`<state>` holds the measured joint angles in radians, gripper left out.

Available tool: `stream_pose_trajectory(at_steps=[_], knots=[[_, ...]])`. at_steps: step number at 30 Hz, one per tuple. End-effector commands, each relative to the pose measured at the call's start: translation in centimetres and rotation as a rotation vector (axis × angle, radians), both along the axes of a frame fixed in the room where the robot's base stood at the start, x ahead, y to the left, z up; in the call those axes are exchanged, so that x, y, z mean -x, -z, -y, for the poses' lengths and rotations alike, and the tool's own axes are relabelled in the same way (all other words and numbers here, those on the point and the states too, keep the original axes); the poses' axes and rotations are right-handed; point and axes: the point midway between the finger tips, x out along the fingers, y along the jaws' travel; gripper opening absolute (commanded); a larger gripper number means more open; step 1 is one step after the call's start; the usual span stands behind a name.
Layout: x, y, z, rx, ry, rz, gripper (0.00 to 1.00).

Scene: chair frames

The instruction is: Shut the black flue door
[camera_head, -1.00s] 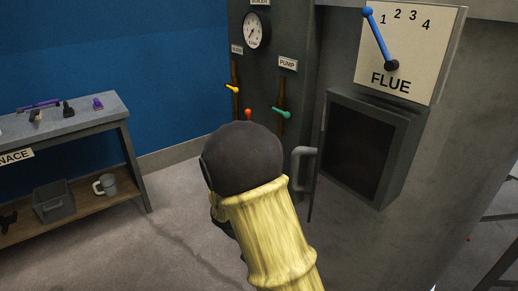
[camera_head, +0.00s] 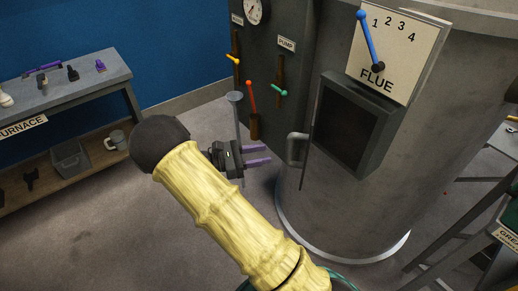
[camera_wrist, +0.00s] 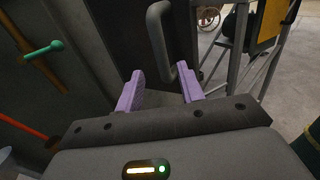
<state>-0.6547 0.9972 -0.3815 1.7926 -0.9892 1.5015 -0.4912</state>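The black flue door (camera_head: 308,135) stands open, seen nearly edge-on, swung out from the left side of the dark flue box (camera_head: 329,130). Its grey loop handle (camera_head: 292,150) sticks out to the left. My gripper (camera_head: 257,155) is left of the handle, its two purple fingers apart and pointing toward it. In the wrist view, the handle (camera_wrist: 155,38) and the dark door panel (camera_wrist: 179,30) lie beyond the fingertips (camera_wrist: 158,79). Nothing shows between the fingers. The exact gap to the handle is hard to tell.
A panel with yellow, red and green levers (camera_head: 280,90) stands behind my gripper. The flue dial (camera_head: 400,50) with a blue pointer is above the box. A workbench (camera_head: 75,90) is at left; a metal stand (camera_head: 470,220) is at right. Floor between is clear.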

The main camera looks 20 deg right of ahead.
Motion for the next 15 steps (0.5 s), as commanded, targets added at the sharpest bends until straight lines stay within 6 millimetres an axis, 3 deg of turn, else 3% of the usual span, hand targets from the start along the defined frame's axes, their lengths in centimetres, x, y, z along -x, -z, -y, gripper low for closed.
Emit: stream_pose_trajectory(at_steps=[15], knots=[[0.10,0.12,0.75,-0.002,0.003,0.001,0.38]])
